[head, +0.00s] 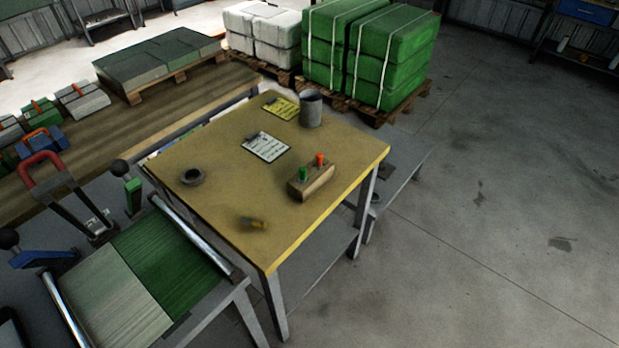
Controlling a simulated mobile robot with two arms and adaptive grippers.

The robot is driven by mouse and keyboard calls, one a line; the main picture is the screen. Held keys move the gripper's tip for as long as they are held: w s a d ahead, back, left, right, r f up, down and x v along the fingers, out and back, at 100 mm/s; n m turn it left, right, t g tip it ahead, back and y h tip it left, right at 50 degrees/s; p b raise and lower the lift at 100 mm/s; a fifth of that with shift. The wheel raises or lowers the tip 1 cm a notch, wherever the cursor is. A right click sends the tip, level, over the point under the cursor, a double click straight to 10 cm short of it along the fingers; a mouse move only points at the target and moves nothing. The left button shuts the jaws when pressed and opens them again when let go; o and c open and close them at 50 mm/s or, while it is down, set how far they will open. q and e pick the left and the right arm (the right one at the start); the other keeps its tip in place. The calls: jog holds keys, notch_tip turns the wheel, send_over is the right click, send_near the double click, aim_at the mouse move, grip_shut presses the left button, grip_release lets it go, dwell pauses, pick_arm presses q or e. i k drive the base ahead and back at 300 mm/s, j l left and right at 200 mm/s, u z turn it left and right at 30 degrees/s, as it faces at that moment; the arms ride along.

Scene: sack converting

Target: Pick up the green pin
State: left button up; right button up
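The green pin (303,173) stands upright in a small wooden block (314,184) near the right side of the tan-topped table (225,220). An orange-red pin (320,158) stands beside it in the same block, a little farther back. The lower part of the green pin is hidden in the block. Neither of my grippers shows in the head view.
On the table are a grey cup (311,109), two clipboards (266,146) (281,107), a dark ring (192,176) and a small yellowish-brown object (253,223). A roller machine with green sheet (170,260) and levers adjoins at left. Floor at right is open.

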aim_at(303, 178)
jog(key=u, duration=0.25)
jog(key=i+l+u, duration=0.15)
jog(key=u, duration=0.25)
jog(key=l+u, duration=0.35)
jog(key=i+l+u, duration=0.1)
jog(key=l+u, duration=0.3)
